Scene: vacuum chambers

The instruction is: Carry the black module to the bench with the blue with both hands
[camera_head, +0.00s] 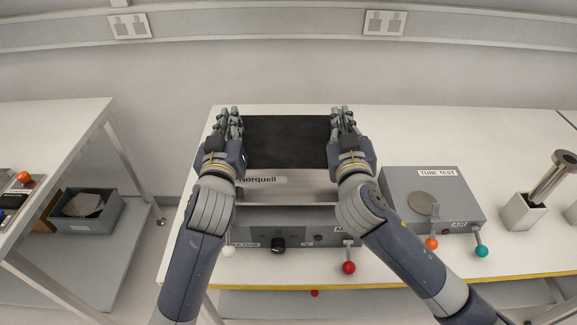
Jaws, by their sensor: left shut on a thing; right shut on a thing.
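The black module (287,140) is a box with a dark top, held between my two grippers over the white bench (430,140) in the middle. My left gripper (232,118) is shut on its left side and my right gripper (341,118) is shut on its right side. The fingers partly hide its side edges. A pale panel marked "Norquell" (265,180) shows just below its near edge. I cannot tell whether the module touches what is under it. A teal-blue ball knob (481,251) sits at the front of a grey tube-test box on this bench.
A grey unit (300,233) with a black knob and red and white ball levers stands nearest me. The tube-test box (436,185) and a metal holder (519,212) stand to the right. Another bench (60,130) is at left, with a floor gap between and a grey bin (88,222) below.

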